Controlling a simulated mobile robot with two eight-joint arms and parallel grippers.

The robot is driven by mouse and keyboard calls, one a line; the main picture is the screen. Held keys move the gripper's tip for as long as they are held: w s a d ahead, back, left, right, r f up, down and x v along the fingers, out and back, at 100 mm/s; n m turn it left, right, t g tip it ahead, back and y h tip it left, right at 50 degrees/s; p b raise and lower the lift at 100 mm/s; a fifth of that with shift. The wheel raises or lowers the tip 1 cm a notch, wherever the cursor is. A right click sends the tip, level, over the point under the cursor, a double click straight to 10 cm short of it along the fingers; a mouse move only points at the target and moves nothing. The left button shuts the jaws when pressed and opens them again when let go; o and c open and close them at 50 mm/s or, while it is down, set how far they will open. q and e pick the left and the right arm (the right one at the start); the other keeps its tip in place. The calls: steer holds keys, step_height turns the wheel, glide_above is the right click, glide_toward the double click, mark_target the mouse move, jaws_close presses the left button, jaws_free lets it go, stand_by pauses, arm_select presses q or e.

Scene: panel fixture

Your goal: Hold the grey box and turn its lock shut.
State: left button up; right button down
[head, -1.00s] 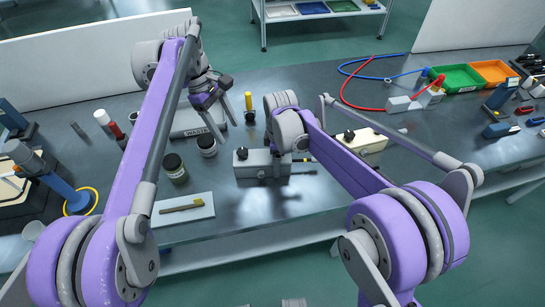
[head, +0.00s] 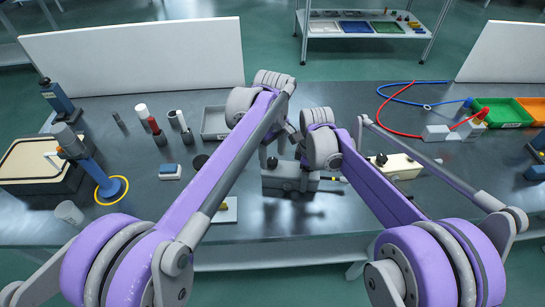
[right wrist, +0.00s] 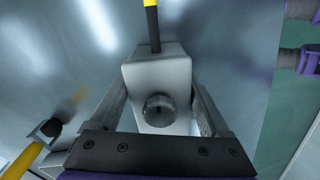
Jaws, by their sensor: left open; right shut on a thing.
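The grey box (head: 282,180) stands on the dark bench at the middle of the head view, with a dark knob (head: 272,162) at its top. My right gripper (right wrist: 160,100) is shut on the grey box, one finger along each side. Between the fingers, the right wrist view shows a round dark knob (right wrist: 159,110) on the box; its turn angle is unclear. A dark rod with a yellow end (right wrist: 151,22) sticks out from the box's far end. My left gripper (head: 274,150) is open, fingers down, just above the box's left part; contact with the knob cannot be told.
A cream box (head: 400,167) with a dark knob stands to the right. Red and blue hoses (head: 385,108) and green and orange bins lie beyond. A grey tray (head: 214,122), small bottles and a blue stand with a yellow ring (head: 112,190) are left. The bench's front edge is near.

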arm_select(q)
steer(key=shift+f, duration=0.85)
jaws_close()
